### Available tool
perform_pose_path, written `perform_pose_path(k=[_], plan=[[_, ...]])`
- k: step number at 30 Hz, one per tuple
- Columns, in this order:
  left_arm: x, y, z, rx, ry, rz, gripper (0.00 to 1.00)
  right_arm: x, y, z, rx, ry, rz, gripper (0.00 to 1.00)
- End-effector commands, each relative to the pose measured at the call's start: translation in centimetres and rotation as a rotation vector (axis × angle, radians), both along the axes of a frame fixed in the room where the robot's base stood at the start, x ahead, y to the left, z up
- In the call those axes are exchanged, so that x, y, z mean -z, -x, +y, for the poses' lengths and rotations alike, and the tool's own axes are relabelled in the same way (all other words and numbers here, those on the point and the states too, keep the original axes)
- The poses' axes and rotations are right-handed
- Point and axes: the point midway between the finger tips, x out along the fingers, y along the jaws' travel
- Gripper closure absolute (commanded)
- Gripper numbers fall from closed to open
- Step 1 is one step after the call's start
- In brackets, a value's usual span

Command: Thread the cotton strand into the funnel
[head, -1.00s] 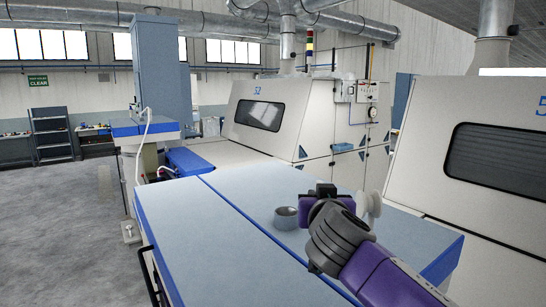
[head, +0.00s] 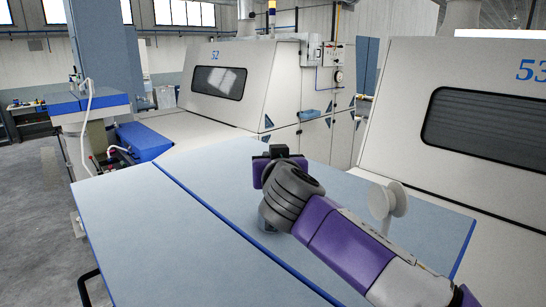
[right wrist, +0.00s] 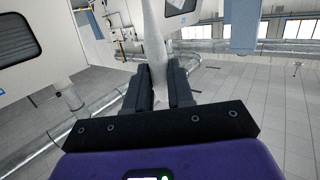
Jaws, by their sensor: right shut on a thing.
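In the head view my right gripper (head: 277,152) is above the pale blue table top, its arm coming in from the lower right. The right wrist view shows its two dark fingers (right wrist: 158,88) closed on a thick white strand (right wrist: 154,35), which runs from between them to the top edge. The strand cannot be made out in the head view. I cannot pick out the funnel for certain. A white double-disc piece (head: 388,202) stands behind my right forearm. A small grey round piece (head: 267,224) on the table is mostly hidden by my arm. My left gripper is out of view.
The table top (head: 150,215) is bare to the left of my arm. White machines 52 (head: 225,80) and 53 (head: 480,130) stand behind it. At the left, a blue stand (head: 95,101) carries a white hose. Open grey floor (head: 35,225) lies at far left.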

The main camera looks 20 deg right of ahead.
Motion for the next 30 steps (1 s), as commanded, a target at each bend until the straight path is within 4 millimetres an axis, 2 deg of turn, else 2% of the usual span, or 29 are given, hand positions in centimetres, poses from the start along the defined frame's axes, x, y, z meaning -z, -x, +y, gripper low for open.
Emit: perform_pose_path(k=[18, 30], plan=[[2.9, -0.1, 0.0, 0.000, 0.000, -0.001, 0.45, 4.6, 0.0, -0.1, 0.001, 0.001, 0.000, 1.00], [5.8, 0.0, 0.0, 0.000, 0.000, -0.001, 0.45, 6.9, 0.0, 0.0, 0.001, 0.001, 0.000, 1.00]])
